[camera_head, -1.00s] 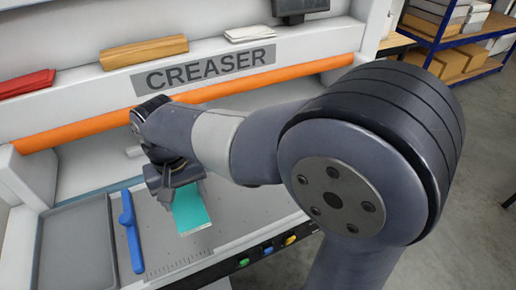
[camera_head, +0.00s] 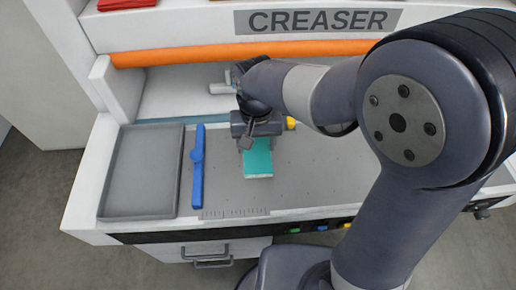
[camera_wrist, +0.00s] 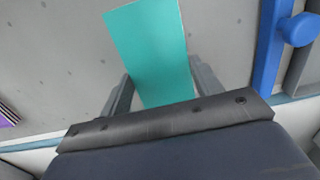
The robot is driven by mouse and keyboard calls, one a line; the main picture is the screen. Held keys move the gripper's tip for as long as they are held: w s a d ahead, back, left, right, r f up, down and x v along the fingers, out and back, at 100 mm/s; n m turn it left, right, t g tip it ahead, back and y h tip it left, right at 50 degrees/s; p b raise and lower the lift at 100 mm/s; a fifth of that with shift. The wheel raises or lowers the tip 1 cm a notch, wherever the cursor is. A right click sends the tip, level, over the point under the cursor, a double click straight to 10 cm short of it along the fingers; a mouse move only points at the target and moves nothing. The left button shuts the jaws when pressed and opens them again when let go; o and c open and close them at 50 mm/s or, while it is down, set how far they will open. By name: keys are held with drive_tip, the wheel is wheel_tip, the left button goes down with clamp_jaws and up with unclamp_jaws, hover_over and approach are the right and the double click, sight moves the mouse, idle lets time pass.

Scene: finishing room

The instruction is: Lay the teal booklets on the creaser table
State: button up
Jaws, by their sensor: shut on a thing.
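A teal booklet (camera_head: 258,160) is in my gripper (camera_head: 250,147) over the grey creaser table (camera_head: 310,185), right of the blue bar. In the wrist view the teal booklet (camera_wrist: 150,45) lies between the two grey fingers of my gripper (camera_wrist: 162,88), which is shut on it. Its far end points away from the palm. I cannot tell whether it touches the table or hangs just above it. I see only one teal booklet.
A blue bar (camera_head: 197,170) lies left of the booklet, with an empty grey tray (camera_head: 140,172) beyond it. The orange roller (camera_head: 200,54) and machine body stand behind. A ruler scale and buttons line the front edge. The table right of the booklet looks clear.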

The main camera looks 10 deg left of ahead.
sight(257, 149)
drive_tip(key=shift+f, duration=1.7)
drive_tip(key=shift+f, duration=0.15)
drive_tip(key=o, duration=1.1)
wheel_tip(257, 149, up, 12)
drive_tip(key=shift+r, duration=0.15)
